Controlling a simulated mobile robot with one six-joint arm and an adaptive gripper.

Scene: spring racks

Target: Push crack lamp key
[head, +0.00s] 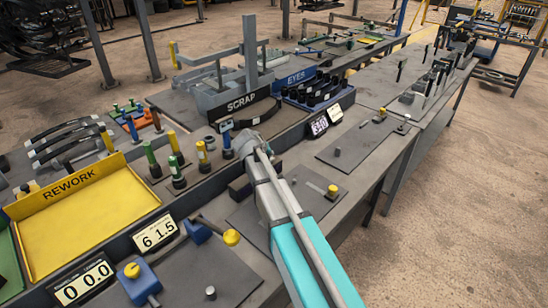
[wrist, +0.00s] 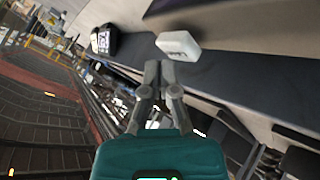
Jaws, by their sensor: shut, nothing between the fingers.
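In the wrist view my gripper (wrist: 153,66) is shut, its two grey fingertips together and empty. A small white block (wrist: 178,45) with dark marks on its front lies just beyond and right of the fingertips, on a dark surface. A narrow gap seems to separate them; contact cannot be told. I cannot tell whether this block is the crack lamp key, as its marks are too small to read. In the head view my arm reaches over the bench, and the fingertips cannot be made out there.
A black device with a display (wrist: 103,40) stands left of the white block. In the head view a yellow REWORK tray (head: 112,233), a SCRAP rack (head: 242,103), an EYES rack (head: 310,92) and a 6 1.5 readout (head: 155,234) stand nearby.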

